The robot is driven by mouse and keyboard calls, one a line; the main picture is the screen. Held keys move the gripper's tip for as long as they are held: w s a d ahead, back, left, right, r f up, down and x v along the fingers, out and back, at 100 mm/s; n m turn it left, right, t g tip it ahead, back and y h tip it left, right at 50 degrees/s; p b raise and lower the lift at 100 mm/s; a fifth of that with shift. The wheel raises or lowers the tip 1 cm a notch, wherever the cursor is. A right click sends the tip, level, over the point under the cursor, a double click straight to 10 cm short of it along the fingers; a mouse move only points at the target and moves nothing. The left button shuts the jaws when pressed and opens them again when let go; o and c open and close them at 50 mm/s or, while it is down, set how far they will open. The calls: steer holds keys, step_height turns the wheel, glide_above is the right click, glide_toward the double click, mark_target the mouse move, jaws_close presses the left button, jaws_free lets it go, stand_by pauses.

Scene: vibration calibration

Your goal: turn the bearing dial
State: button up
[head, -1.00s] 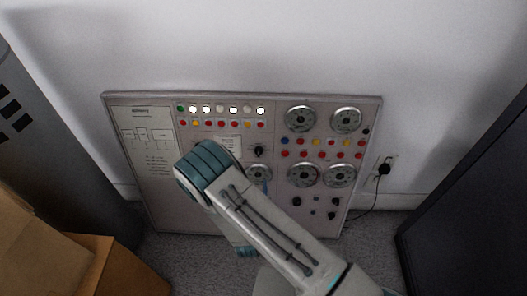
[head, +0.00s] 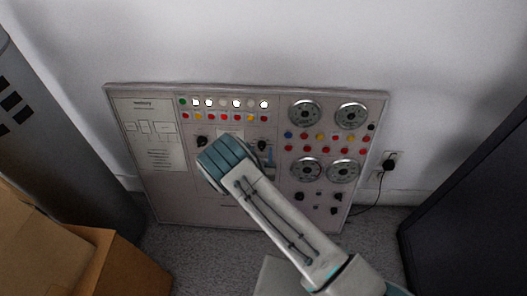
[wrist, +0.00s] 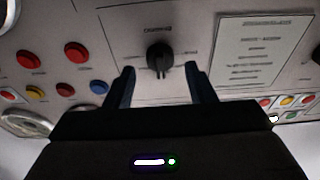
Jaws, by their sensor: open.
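A black pointer knob (wrist: 159,57) on the panel, which I take as the bearing dial, fills the middle of the wrist view; its small label is too blurred to read. My gripper (wrist: 160,74) is open, with one dark blue finger on each side of the knob and a gap on both sides. I cannot tell how near the fingertips are to the panel. In the head view this knob (head: 262,145) shows just right of my arm, which hides most of the gripper.
The panel (head: 150,195) leans against the wall. It bears a paper sheet (wrist: 262,48), another black knob (head: 202,141), coloured buttons and several round gauges (head: 305,113). Cardboard boxes (head: 95,262) stand at left, a dark cabinet (head: 470,195) at right, a wall plug (head: 389,164) beside the panel.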

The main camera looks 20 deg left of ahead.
steer(key=shift+w+a, duration=0.15)
steer(key=shift+w, duration=0.4)
steer(key=c, duration=1)
steer(key=shift+o, duration=0.2)
steer(key=shift+d, duration=0.2)
